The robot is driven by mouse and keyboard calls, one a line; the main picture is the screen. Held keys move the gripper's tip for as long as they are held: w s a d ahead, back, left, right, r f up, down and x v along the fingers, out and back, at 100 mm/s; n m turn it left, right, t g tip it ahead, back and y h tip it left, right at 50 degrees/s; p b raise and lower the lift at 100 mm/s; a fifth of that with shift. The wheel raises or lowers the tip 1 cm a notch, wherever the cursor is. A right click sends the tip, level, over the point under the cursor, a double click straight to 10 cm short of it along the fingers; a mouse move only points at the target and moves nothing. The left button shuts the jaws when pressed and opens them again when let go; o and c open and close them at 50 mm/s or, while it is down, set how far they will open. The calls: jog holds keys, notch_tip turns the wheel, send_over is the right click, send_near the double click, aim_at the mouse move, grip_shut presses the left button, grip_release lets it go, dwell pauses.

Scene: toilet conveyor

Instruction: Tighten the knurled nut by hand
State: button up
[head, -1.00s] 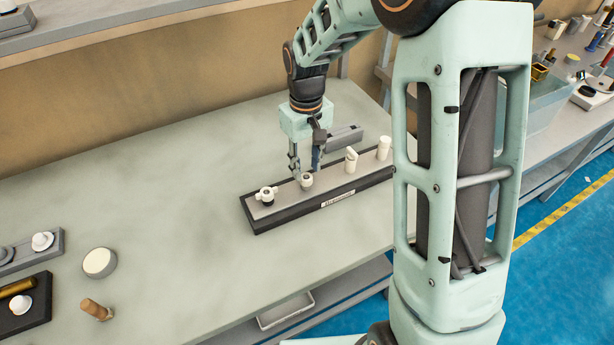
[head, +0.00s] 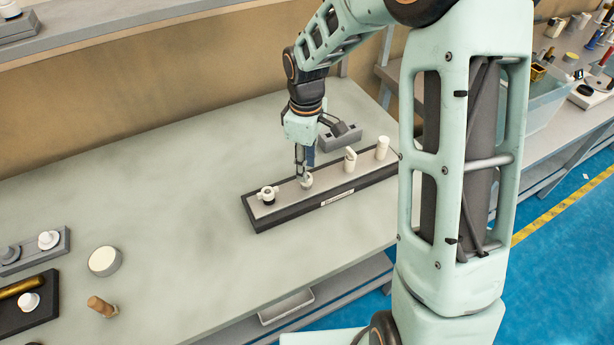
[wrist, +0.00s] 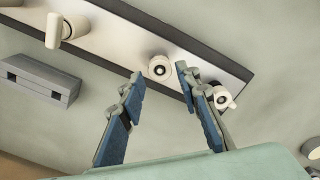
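A dark board with a grey top plate (head: 285,193) carries a row of white fittings on the table. A small round white piece with a dark centre (wrist: 160,68), likely the knurled nut, is second from the left; it also shows in the head view (head: 306,182). Its knurling is too small to make out. My gripper (wrist: 157,74) is open, its blue-padded fingertips on either side of this piece and apart from it in the wrist view. In the head view my gripper (head: 304,174) points down just over it and partly hides it. Contact cannot be told.
A white fitting with side stubs (head: 267,195) stands at the board's left end. Two taller white fittings (head: 350,160) (head: 382,148) stand to the right. A grey block (head: 340,136) sits behind. A round white-topped piece (head: 105,261) lies front left. The table's middle left is clear.

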jog(key=shift+f, duration=0.1)
jog(key=shift+f+b, duration=1.05)
jog(key=shift+f, duration=0.4)
jog(key=shift+c, duration=0.6)
jog(key=c, duration=0.7)
jog(key=shift+f+m+b, duration=0.1)
jog(key=shift+m+b, duration=0.35)
jog(key=shift+m, duration=0.55)
jog(key=m, duration=0.3)
jog(key=shift+b, duration=0.3)
